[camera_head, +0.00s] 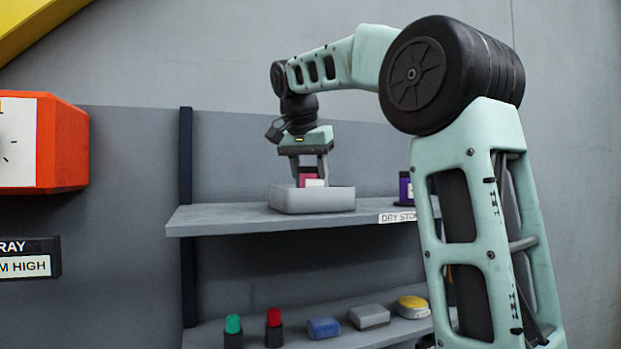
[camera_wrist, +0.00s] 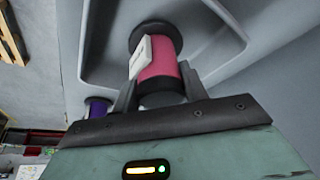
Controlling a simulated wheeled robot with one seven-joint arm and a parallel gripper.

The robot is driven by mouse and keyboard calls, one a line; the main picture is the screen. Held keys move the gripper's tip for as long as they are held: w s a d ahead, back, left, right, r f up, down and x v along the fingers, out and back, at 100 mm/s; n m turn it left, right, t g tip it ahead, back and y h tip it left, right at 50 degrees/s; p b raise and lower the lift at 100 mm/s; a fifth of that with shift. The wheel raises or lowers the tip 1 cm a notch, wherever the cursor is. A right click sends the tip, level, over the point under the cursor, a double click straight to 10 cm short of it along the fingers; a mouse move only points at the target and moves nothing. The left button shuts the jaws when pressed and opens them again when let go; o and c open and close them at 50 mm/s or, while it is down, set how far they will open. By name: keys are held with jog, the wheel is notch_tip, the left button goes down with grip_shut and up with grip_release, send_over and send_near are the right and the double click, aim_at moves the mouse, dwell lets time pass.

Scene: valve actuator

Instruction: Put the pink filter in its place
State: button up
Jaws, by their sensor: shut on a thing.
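The pink filter (camera_wrist: 160,68) is a pink cylinder with dark end caps and a white label, held between the fingers of my gripper (camera_wrist: 160,92) in the wrist view. In the head view my gripper (camera_head: 309,165) points down and is shut on the pink filter (camera_head: 308,176), with its lower part hidden behind the tray wall. The filter is in or just above a grey tray (camera_head: 313,201) on the upper shelf. I cannot tell whether it touches the tray floor. The tray also shows in the wrist view (camera_wrist: 98,45).
The upper shelf (camera_head: 230,219) bears a purple-black cylinder (camera_head: 405,188) to the right of the tray, near a partly hidden label. An orange box (camera_head: 62,145) is at left.

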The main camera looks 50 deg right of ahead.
jog(key=shift+f, duration=0.2)
jog(key=shift+f, duration=0.2)
jog(key=o, duration=1.1)
jog(key=shift+o, duration=0.2)
jog(key=shift+r, duration=0.2)
jog(key=v, duration=1.2)
